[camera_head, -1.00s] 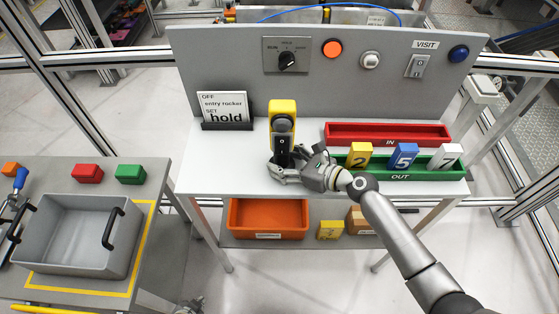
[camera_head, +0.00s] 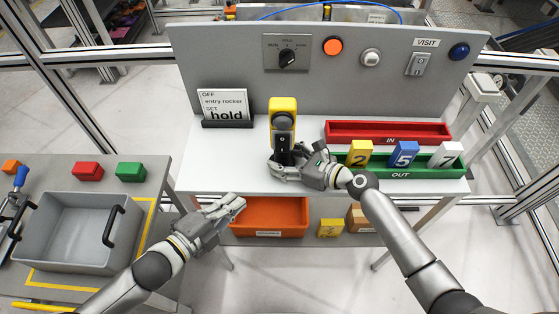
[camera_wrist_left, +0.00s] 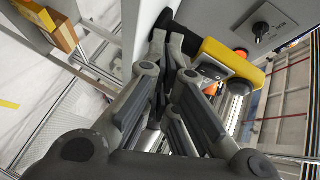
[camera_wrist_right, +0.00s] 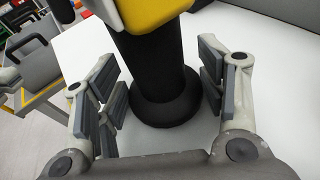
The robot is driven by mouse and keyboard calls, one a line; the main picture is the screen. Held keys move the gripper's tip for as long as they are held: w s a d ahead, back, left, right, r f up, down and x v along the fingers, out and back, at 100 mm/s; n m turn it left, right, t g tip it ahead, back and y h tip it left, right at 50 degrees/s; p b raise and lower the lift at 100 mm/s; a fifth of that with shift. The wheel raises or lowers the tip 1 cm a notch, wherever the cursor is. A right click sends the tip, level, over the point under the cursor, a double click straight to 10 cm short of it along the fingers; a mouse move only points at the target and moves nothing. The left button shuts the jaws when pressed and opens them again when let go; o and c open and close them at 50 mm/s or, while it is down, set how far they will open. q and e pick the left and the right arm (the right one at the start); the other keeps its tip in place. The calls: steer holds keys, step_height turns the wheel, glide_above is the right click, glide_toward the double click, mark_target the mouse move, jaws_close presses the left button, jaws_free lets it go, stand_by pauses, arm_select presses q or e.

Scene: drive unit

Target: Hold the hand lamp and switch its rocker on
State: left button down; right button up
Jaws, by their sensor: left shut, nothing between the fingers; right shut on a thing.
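The hand lamp (camera_head: 283,106) stands upright on the white table, with a yellow head and a black handle. Its dark rocker (camera_head: 283,141) faces me below the round lens; its position is too small to tell. The lamp also shows in the left wrist view (camera_wrist_left: 232,62). My right gripper (camera_head: 284,165) is shut on the black handle low down, just above its flared foot. In the right wrist view, the handle (camera_wrist_right: 150,70) stands between the fingers. My left gripper (camera_head: 240,203) is shut and empty, in front of the table edge, left of and below the lamp.
A sign (camera_head: 223,105) stands left of the lamp. A red tray (camera_head: 388,128) and a green tray (camera_head: 440,172) with numbered blocks lie to the right. A grey panel (camera_head: 210,60) rises behind. An orange bin (camera_head: 270,218) sits below. A grey crate (camera_head: 75,245) stands at left.

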mark_target(282, 144)
arm_select(q)
steer(key=s+d+r+m+h, duration=0.2)
steer(key=s+d+r+m, duration=0.1)
steer(key=r, duration=0.5)
steer(key=shift+s+d+r+h, duration=0.2)
steer(key=shift+d+h, duration=0.1)
steer(key=shift+d, duration=0.3)
steer(key=shift+w, duration=0.1)
steer(key=w+a+x, duration=0.1)
steer(key=x, duration=1.1)
steer(key=shift+w+f, duration=0.35)
steer(key=shift+w, duration=0.25)
steer(key=shift+a, duration=0.15)
